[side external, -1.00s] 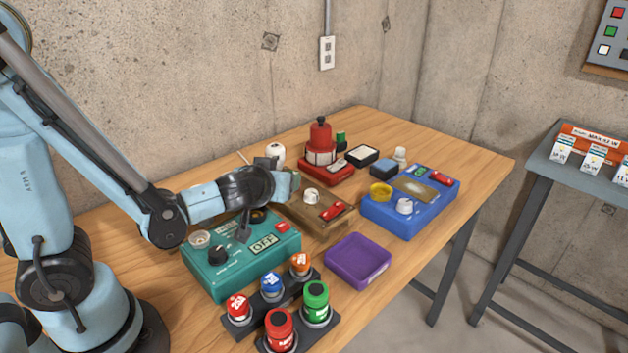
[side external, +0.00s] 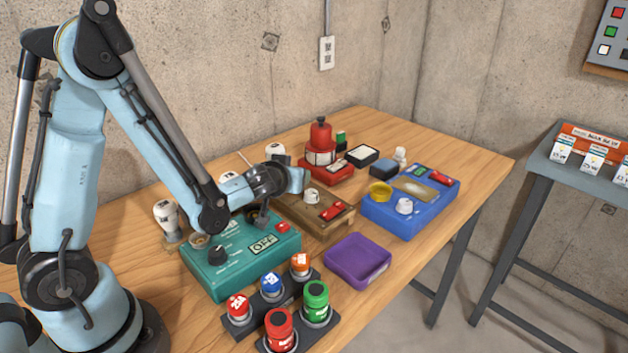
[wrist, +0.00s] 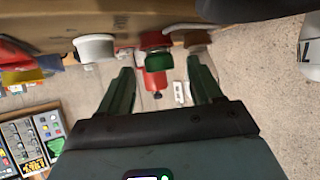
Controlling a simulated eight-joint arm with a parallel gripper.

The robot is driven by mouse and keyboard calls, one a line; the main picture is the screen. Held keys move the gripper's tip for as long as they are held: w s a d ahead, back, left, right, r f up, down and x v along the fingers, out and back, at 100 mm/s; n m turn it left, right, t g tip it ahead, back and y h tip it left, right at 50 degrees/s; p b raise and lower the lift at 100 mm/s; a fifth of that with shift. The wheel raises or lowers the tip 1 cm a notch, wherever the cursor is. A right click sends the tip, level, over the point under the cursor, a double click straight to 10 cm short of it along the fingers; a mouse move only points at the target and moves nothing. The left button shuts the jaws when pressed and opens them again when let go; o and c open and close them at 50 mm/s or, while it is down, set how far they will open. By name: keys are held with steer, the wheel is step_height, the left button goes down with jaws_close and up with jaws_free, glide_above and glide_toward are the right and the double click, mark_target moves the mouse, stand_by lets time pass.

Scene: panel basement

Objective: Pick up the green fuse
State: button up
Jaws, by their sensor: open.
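A green labelled cylinder (side external: 315,295) stands upright in the dark front rack beside a red one. A smaller green piece (side external: 341,138) stands at the back beside the red domed device (side external: 320,150). I cannot tell for sure which is the green fuse. My gripper (side external: 300,181) is level above the brown box, well behind and above the front rack. In the wrist view its jaws (wrist: 160,68) are open and empty. A green cylindrical piece (wrist: 158,61) shows beyond and between them, with a red shape (wrist: 155,80) behind it.
A teal box (side external: 235,275), a brown box (side external: 325,219) and a blue box (side external: 425,205) stand around the gripper. An empty purple tray (side external: 357,262) lies in front. Red, blue and orange caps fill the rack. Bare table lies at the right edge.

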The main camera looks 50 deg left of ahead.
steer(key=shift+w+a, duration=0.1)
steer(key=c, duration=1.1)
steer(key=shift+r, duration=0.15)
steer(key=shift+r, duration=1.8)
steer(key=s+d+r, duration=0.1)
steer(key=d+r, duration=0.1)
steer(key=d, duration=0.1)
steer(key=s+d+r, duration=0.1)
steer(key=d+r, duration=0.1)
steer(key=d, duration=0.2)
steer(key=s+d+r, duration=0.1)
steer(key=d+r, duration=0.2)
steer(key=d, duration=0.1)
steer(key=shift+s+d, duration=0.1)
steer(key=shift+s, duration=0.25)
